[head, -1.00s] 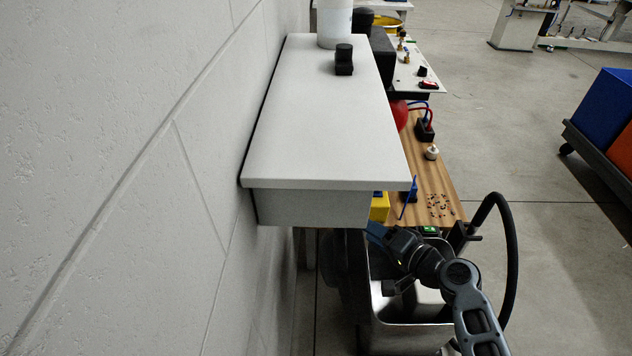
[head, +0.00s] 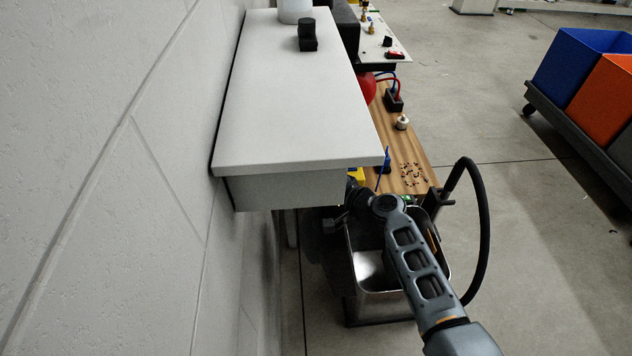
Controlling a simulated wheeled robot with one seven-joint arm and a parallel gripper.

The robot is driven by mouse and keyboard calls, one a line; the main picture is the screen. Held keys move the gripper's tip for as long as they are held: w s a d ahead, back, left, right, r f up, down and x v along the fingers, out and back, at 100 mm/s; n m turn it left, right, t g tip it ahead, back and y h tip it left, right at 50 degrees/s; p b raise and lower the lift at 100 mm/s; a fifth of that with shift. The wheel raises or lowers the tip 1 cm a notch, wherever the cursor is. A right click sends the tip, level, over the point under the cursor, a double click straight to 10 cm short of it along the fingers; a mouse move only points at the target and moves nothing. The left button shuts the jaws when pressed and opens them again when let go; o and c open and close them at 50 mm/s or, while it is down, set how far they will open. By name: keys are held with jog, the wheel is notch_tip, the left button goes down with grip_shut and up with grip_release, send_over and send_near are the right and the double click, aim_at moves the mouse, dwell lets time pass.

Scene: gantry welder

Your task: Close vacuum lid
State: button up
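The vacuum is an open steel tank (head: 366,268) below the shelf, with a black hose (head: 486,235) looping up on its right. Its inside shows, so the top is not covered. A dark upright shape (head: 322,248) at the tank's left side may be the lid swung open; it is in shadow and I cannot be sure. My gripper (head: 334,224) is at the left rim of the tank, beside this dark shape and just under the shelf's front edge. I cannot tell whether it touches the shape. Its fingers are small and partly hidden by my wrist.
A grey shelf (head: 290,110) against the wall overhangs close above my gripper. A wooden bench (head: 412,158) with small parts stands behind the tank. Blue (head: 580,65) and orange (head: 605,98) bins stand on a cart at the right. The floor between is clear.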

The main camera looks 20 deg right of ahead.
jog(key=shift+c, duration=0.4)
grip_shut()
